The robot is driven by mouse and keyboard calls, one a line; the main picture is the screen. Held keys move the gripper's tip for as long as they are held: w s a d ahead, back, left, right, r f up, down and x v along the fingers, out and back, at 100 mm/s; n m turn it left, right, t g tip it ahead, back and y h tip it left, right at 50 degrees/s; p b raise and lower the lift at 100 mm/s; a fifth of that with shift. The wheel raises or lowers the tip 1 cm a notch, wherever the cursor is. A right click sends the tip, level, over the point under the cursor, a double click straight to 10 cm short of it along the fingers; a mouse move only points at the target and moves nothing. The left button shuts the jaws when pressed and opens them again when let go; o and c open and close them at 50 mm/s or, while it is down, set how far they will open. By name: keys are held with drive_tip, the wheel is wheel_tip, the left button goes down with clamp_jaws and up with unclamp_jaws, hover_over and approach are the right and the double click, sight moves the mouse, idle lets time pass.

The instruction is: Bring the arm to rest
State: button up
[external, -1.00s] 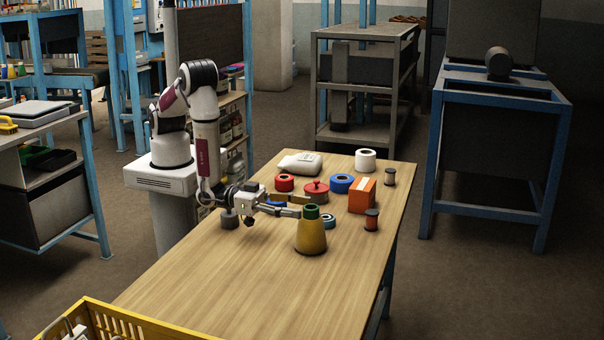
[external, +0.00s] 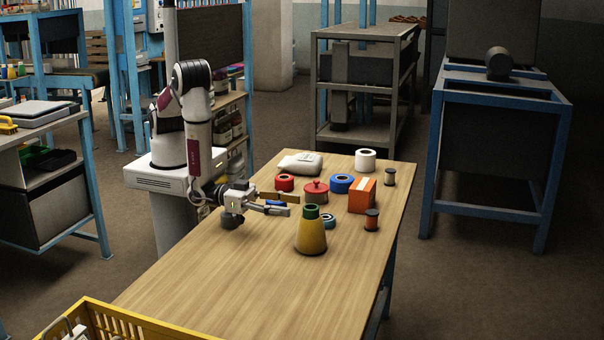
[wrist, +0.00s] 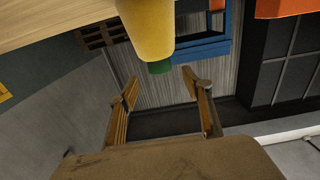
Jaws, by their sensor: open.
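My gripper (external: 290,204) is low over the left side of the wooden table (external: 250,290), with its fingers pointing right. In the wrist view my gripper (wrist: 160,82) has its two fingers apart and nothing between them. A yellow cone with a green top (external: 311,236) stands upright on the table, to the right of and nearer the camera than the fingertips. The cone (wrist: 147,25) also shows at the top of the wrist view, beyond the fingers and apart from them.
A grey round piece (external: 231,221) is beside my wrist, partly hidden. Behind stand a white sack (external: 300,163), red roll (external: 285,183), red lidded pot (external: 316,192), blue roll (external: 341,183) and orange box (external: 362,196). A yellow crate (external: 150,322) is in front; the table's front is clear.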

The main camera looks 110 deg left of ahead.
drive_tip(key=shift+r, duration=0.1)
drive_tip(key=w+a+r+n+g+h, duration=0.1)
drive_tip(key=w+a+r+n+g, duration=0.2)
drive_tip(key=r, duration=0.5)
drive_tip(key=s+a+r+m+g+h, duration=0.2)
drive_tip(key=s+a+r+g, duration=0.2)
drive_tip(key=s+a+r, duration=0.3)
drive_tip(key=s+a+r+g+y, duration=0.1)
drive_tip(key=s+a, duration=0.3)
drive_tip(key=s, duration=0.5)
drive_tip(key=s+a+r+g+y, duration=0.1)
drive_tip(key=s+a+r+g, duration=0.1)
drive_tip(key=s+a, duration=0.3)
drive_tip(key=s+a+r+m+g+y, duration=0.1)
drive_tip(key=s+a, duration=0.4)
drive_tip(key=s, duration=0.8)
drive_tip(key=shift+r+g, duration=0.65)
drive_tip(key=shift+g, duration=0.05)
drive_tip(key=shift+s, duration=0.1)
idle(2.9)
